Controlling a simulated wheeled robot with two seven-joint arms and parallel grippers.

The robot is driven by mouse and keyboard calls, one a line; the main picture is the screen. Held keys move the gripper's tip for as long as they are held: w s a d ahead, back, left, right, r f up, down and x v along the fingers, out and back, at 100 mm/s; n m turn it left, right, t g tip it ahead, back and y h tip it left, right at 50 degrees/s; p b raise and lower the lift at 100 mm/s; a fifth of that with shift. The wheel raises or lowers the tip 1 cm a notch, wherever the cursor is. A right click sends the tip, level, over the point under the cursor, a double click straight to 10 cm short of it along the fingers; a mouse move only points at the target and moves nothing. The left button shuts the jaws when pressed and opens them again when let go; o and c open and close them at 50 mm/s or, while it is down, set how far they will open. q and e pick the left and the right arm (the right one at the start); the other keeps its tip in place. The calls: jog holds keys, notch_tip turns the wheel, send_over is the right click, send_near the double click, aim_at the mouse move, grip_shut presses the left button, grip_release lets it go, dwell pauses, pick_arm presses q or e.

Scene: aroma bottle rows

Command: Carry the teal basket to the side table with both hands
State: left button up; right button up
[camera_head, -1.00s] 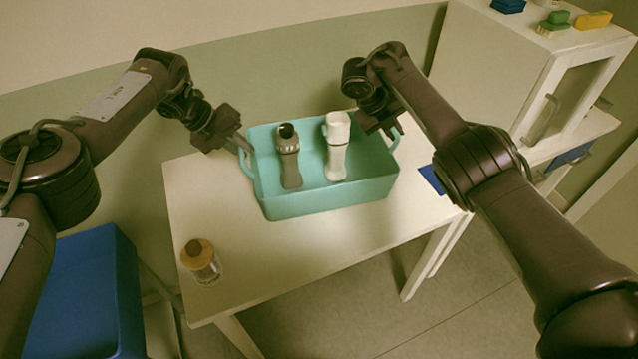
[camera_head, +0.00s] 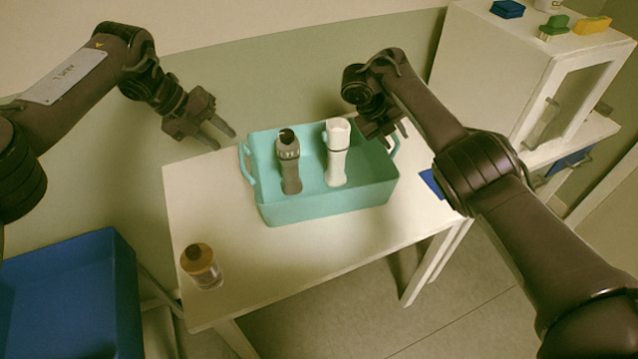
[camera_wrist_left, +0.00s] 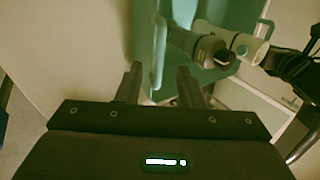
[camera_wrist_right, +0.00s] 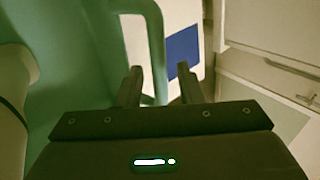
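The teal basket (camera_head: 330,205) stands upright on a small white table (camera_head: 220,235). Inside it stand a dark grey bottle (camera_head: 289,165) and a white bottle (camera_head: 337,155). My left gripper (camera_head: 228,140) is open and empty, above and left of the basket's left handle (camera_head: 246,165), apart from it. My right gripper (camera_head: 396,137) is at the basket's right handle. In the right wrist view its fingers (camera_wrist_right: 160,85) are apart, with the teal handle (camera_wrist_right: 153,50) reaching between them. I cannot tell whether either finger touches it.
A brown-capped bottle (camera_head: 201,267) stands at the table's front left. A blue bin (camera_head: 75,300) is at the lower left. A white cabinet (camera_head: 490,75) with small coloured items on top stands at the right. A blue flat item (camera_head: 432,181) lies right of the basket.

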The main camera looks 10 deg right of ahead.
pick_arm(q)
jog(key=v, duration=0.4)
jog(key=shift+a+r, duration=0.1)
jog(key=shift+r, duration=0.1)
pick_arm(e)
jog(key=v, duration=1.2)
